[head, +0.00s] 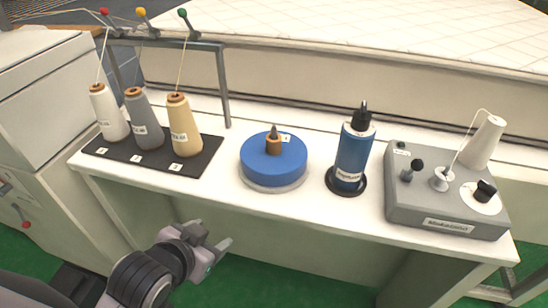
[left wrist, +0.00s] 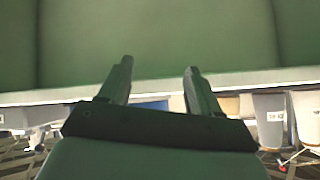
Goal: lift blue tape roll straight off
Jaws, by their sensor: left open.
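The blue tape roll (head: 289,163) lies flat on a round pale base on the white bench. A peg with an orange-brown collar and dark tip (head: 274,141) stands up through its middle. My left gripper (head: 219,247) is open and empty. It is in front of the bench's front edge, to the lower left of the roll and apart from it. In the left wrist view my left gripper (left wrist: 158,68) shows two spread fingers with nothing between them, facing a green surface. My right gripper is in neither view.
Several thread cones stand on a black mat (head: 110,157) at the left, under a thread rack (head: 222,80). A blue bottle (head: 353,155) stands right of the roll. A grey winder box (head: 425,208) is at the right. Bench space in front of the roll is clear.

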